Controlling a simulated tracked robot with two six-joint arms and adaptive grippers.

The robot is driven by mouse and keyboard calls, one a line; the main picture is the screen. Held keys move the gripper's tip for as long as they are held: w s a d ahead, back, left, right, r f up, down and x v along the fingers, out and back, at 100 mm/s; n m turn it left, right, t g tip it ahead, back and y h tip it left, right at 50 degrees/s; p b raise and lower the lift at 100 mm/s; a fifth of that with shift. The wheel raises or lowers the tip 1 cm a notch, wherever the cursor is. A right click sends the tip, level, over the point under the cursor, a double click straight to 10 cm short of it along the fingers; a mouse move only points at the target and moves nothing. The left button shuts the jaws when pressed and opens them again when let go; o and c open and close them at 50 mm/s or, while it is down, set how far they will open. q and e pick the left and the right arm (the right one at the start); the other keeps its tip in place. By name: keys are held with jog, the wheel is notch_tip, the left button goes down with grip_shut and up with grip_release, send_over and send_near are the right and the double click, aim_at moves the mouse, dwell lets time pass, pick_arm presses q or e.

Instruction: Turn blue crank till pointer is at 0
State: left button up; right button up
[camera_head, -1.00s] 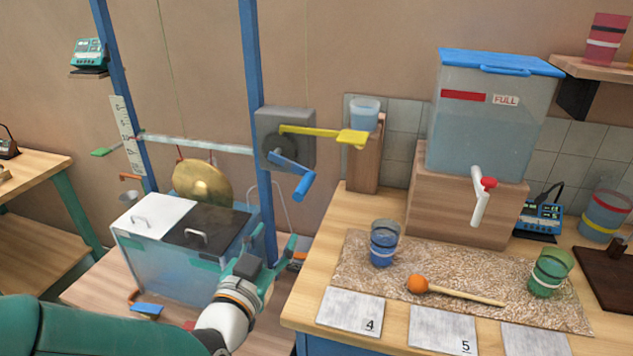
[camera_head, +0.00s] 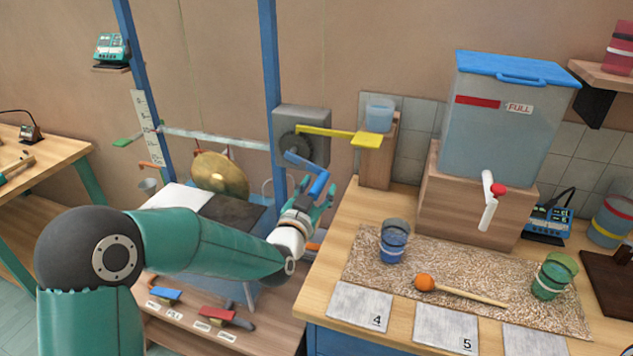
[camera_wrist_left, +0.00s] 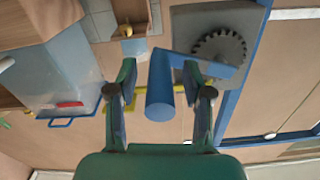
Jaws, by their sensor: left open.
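The blue crank (camera_head: 307,170) sits on a grey gear box (camera_head: 301,137) on the blue frame, its handle hanging down to the right. In the left wrist view its round handle (camera_wrist_left: 160,95) lies between the open fingers of my left gripper (camera_wrist_left: 158,95). My left gripper (camera_head: 318,194) also shows in the head view, just below the handle; I cannot tell if it touches it. A ruled scale (camera_head: 145,120) stands at the left post, with a horizontal bar (camera_head: 210,139) across it. Its numbers are too small to read. My right gripper is not in view.
A yellow lever (camera_head: 345,135) reaches right from the gear box to a cup (camera_head: 379,114) on a wooden stand. The bench at right holds a water tank (camera_head: 497,125), cups and a mallet (camera_head: 460,290). A gong (camera_head: 221,175) hangs behind my arm.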

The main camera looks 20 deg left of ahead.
pick_arm(q)
jog(key=shift+w, duration=0.45)
grip_shut()
jog(key=shift+a, duration=0.15)
jog(key=shift+d, duration=0.2)
